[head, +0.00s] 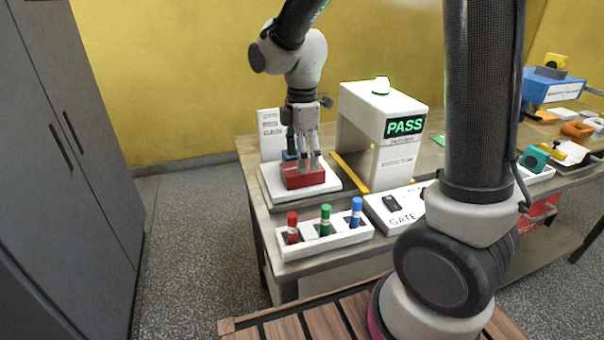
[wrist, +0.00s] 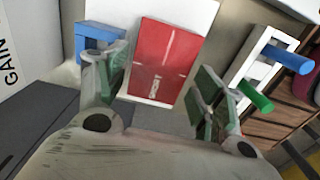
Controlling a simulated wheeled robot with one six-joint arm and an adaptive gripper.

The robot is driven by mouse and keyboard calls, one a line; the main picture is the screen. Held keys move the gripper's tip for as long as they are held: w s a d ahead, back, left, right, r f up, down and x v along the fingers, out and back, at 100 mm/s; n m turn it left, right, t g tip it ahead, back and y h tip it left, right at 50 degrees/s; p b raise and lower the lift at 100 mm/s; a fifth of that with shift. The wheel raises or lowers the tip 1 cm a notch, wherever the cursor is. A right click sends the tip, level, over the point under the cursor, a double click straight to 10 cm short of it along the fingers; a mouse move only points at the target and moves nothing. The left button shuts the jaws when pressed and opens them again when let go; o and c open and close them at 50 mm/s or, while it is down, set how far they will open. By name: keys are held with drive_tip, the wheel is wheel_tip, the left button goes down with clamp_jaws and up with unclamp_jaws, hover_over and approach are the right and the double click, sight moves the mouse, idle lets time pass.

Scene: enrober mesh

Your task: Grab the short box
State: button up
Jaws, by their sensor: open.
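The short box is a red block (head: 303,176) with pale lettering and a line on top, lying on a white pad at the near left of the bench. In the wrist view its red top (wrist: 166,58) fills the middle, ahead of and between my fingertips. My gripper (head: 308,160) points down over the box, and its fingers hide part of it. In the wrist view my gripper (wrist: 162,88) is open, with a green-padded finger to each side and nothing held. I cannot tell whether the fingertips touch the box.
A blue piece (wrist: 98,42) stands close left of the box. A white rack (head: 325,235) with red, green and blue pegs is in front. A white gate machine (head: 385,115) reading PASS stands to the right. Grey cabinets (head: 60,150) stand far left.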

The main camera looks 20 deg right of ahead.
wheel_tip(320, 180, down, 4)
drive_tip(key=shift+r, duration=0.15)
drive_tip(key=shift+c, duration=0.4)
drive_tip(key=c, duration=0.8)
drive_tip(key=shift+o, duration=0.2)
drive_tip(key=shift+r, duration=0.1)
